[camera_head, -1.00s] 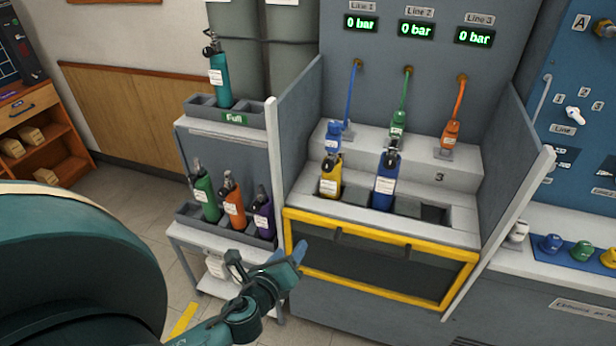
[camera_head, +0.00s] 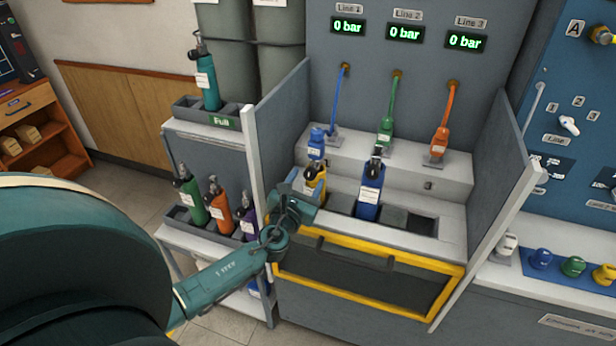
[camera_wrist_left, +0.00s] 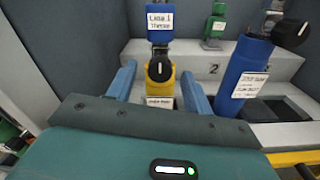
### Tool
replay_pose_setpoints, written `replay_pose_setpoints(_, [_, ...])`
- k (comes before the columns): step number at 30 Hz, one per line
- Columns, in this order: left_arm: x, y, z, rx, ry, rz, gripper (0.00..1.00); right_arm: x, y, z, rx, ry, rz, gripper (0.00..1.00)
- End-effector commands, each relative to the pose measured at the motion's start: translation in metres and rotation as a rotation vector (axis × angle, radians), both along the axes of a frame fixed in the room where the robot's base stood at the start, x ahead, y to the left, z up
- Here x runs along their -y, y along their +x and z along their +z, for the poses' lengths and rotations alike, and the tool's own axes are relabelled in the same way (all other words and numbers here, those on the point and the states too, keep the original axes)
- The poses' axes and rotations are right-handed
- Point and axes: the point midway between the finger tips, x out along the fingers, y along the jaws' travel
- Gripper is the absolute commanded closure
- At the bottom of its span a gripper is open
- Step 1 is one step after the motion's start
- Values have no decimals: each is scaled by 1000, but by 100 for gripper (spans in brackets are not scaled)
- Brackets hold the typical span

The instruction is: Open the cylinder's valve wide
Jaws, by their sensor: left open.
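The yellow cylinder (camera_head: 321,186) stands in the left slot of the bench, partly hidden by my left gripper (camera_head: 308,189). In the left wrist view, its black valve knob (camera_wrist_left: 160,69) sits on top, with the yellow body (camera_wrist_left: 159,88) below. My left gripper is open, its two blue fingers apart on either side of the yellow cylinder, slightly nearer the camera. Contact cannot be told. A blue cylinder (camera_head: 369,194) with a black knob stands in the slot to the right. It also shows in the left wrist view (camera_wrist_left: 243,80). My right gripper is not in view.
Blue (camera_head: 316,143), green (camera_head: 386,130) and orange (camera_head: 439,142) regulators sit on the step behind, with hoses. All displays read 0 bar. A grey side panel (camera_head: 285,130) stands left of the slots. A rack (camera_head: 188,213) holds several cylinders. The right-hand slots look empty.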

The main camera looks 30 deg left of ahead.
Motion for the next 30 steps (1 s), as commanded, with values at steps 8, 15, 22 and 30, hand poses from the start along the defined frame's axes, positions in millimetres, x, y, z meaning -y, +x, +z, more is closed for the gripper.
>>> replay_pose_setpoints(8, [-4,18,-1,-1,0,0,49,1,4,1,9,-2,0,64])
replay_pose_setpoints(15, [-4,18,-1,-1,-1,0,50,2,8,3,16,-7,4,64])
replay_pose_setpoints(22, [-4,18,-1,-1,-1,0,69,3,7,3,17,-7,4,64])
replay_pose_setpoints(30, [-4,18,0,-1,-1,0,91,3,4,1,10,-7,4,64])
